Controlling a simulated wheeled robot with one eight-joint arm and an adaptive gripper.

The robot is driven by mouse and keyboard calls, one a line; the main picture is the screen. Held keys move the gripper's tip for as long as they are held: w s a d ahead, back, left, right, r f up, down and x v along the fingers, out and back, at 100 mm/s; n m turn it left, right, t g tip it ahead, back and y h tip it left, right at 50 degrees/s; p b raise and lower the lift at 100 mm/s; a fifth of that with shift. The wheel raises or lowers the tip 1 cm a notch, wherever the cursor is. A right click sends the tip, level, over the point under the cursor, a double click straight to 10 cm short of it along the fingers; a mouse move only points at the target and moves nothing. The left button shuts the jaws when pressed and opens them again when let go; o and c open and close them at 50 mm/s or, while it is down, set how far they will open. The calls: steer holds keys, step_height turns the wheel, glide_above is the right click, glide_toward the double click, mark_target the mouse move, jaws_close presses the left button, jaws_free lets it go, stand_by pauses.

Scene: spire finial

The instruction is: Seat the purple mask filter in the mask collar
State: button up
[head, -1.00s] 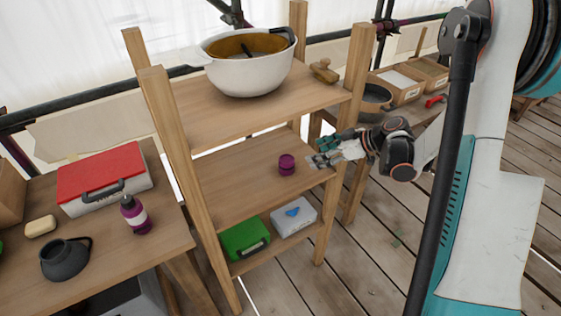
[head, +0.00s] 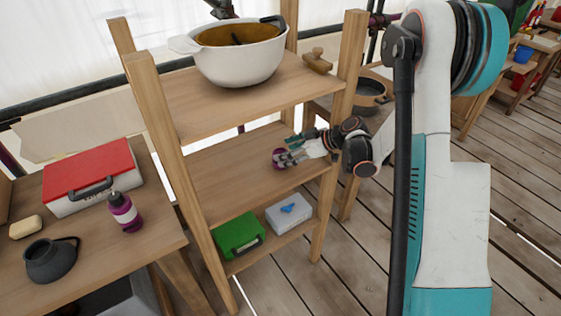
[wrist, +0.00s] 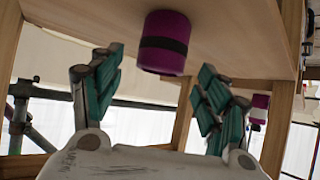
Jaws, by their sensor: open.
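The purple mask filter (head: 276,163) stands on the middle shelf of the wooden rack. It is a short purple cylinder with a dark band, seen large and upside down in the wrist view (wrist: 164,64). In the wrist view the teal-padded fingers lie either side of the filter's line, with clear gaps. A dark grey hollow piece with a loop (head: 50,262) sits on the left table; I cannot tell whether it holds the mask collar.
The upper shelf (head: 200,110) above my gripper carries a white pot (head: 238,62). Rack posts (head: 345,75) stand close to my arm. A green case (head: 238,236) and a white box (head: 289,213) are below. The left table holds a red-lidded case (head: 88,175) and purple bottle (head: 124,212).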

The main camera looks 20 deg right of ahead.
mark_target(280, 152)
steer(key=b+x, duration=0.1)
steer(key=x, duration=0.2)
steer(key=shift+w, duration=0.15)
steer(key=c, duration=1.2)
steer(key=shift+a+r, duration=0.1)
steer(key=shift+r, duration=0.05)
